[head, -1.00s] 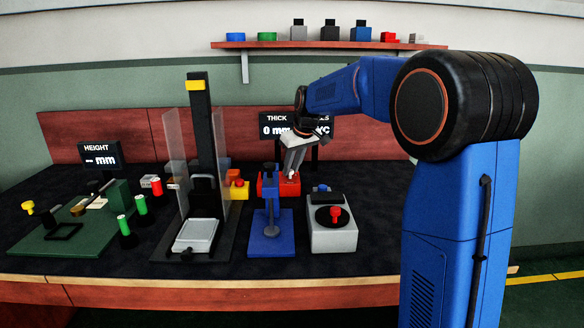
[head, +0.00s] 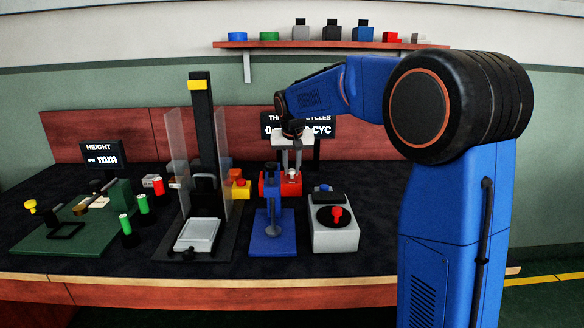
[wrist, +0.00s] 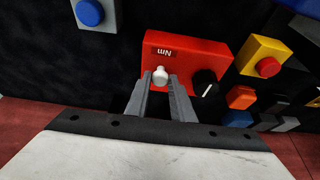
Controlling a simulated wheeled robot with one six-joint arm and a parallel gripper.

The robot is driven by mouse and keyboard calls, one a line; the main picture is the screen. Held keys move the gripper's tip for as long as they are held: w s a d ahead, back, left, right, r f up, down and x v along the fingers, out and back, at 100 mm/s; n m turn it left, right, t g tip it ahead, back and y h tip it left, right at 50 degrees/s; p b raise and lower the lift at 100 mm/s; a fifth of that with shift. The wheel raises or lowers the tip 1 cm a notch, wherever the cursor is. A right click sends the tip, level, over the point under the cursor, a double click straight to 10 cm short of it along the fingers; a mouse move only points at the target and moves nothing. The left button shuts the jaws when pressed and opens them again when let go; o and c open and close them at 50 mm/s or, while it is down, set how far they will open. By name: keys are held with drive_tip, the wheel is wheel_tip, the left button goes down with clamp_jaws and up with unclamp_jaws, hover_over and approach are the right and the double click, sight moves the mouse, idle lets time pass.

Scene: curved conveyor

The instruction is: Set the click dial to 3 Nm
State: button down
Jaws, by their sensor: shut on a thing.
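A red box (wrist: 190,52) marked "Nm" lies under my gripper in the wrist view; it also shows in the head view (head: 268,185). It carries a white knob (wrist: 160,75) and a black dial (wrist: 205,85) with a white pointer line. The dial's setting in Nm cannot be read. My gripper (wrist: 160,80) has one finger on each side of the white knob and is shut on it. The black dial sits just right of the right finger in the wrist view. In the head view my gripper (head: 293,168) points down over the red box.
A blue stand (head: 268,236) and a grey box with a red knob (head: 337,216) stand in front of the red box. A tall black press (head: 202,130) with clear panels is on the left. A display stands behind, partly hidden by my arm.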

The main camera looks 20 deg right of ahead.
idle(0.4)
drive_tip(key=c, duration=1.5)
unclamp_jaws()
drive_tip(key=shift+c, duration=0.2)
drive_tip(key=v, duration=1.7)
drive_tip(key=shift+r, duration=0.2)
